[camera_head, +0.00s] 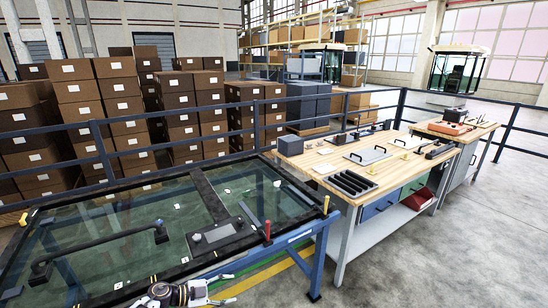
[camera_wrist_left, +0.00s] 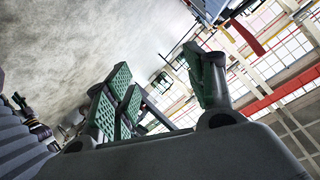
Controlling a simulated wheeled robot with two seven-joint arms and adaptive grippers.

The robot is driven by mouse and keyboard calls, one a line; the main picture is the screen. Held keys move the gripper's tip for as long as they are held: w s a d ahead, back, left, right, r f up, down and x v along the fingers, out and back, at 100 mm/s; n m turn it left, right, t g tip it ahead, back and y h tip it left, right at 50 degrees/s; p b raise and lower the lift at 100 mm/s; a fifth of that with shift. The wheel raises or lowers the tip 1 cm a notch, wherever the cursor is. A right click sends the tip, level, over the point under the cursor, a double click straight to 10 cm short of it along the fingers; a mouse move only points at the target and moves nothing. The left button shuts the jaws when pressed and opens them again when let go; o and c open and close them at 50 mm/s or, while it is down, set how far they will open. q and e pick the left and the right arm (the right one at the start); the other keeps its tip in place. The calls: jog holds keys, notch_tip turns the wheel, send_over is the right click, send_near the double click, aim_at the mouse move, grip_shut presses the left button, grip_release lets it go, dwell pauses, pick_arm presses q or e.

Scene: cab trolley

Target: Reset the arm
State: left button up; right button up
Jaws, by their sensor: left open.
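My left gripper (camera_head: 196,292) shows at the bottom edge of the head view, partly cut off, in front of the near edge of the glass-topped frame (camera_head: 120,240). In the left wrist view the left gripper (camera_wrist_left: 162,72) has its green-padded fingers spread apart, with nothing between them. The wrist is turned, so that view is tilted, with grey floor at the upper left and windows at the right. My right gripper is not in the head view.
A wooden workbench (camera_head: 325,160) with a black slotted tray (camera_head: 351,183) and flat plates stands right of the frame. A second bench (camera_head: 455,130) is beyond it. A dark railing (camera_head: 400,110) runs behind, with stacked brown boxes (camera_head: 110,95). Floor at the right is clear.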

pick_arm(q)
jog(key=s+a+f+n+t+y, duration=0.1)
jog(key=s+a+f+n+y, duration=0.3)
jog(key=f, duration=0.6)
jog(key=s+a+f+n+t+y, duration=0.1)
jog(key=s+a+f+n+y, duration=0.2)
jog(key=s+f+n, duration=0.55)
jog(key=s+a+f+n+t+y, duration=0.1)
jog(key=s+a+f+t+y, duration=0.2)
jog(key=f, duration=0.9)
jog(key=s+f+n+g+y, duration=0.1)
jog(key=s+f+g, duration=0.2)
jog(key=s, duration=0.9)
jog(key=s+f+n+g, duration=0.1)
jog(key=s+f+g, duration=0.2)
jog(key=s+f, duration=0.4)
jog(key=s+f+n+g+y, duration=0.1)
jog(key=s+f+g, duration=0.3)
jog(key=s, duration=1.4)
jog(key=shift+s+d+f+n+y, duration=0.3)
jog(key=shift+d+f+n, duration=0.05)
jog(key=shift+f, duration=0.25)
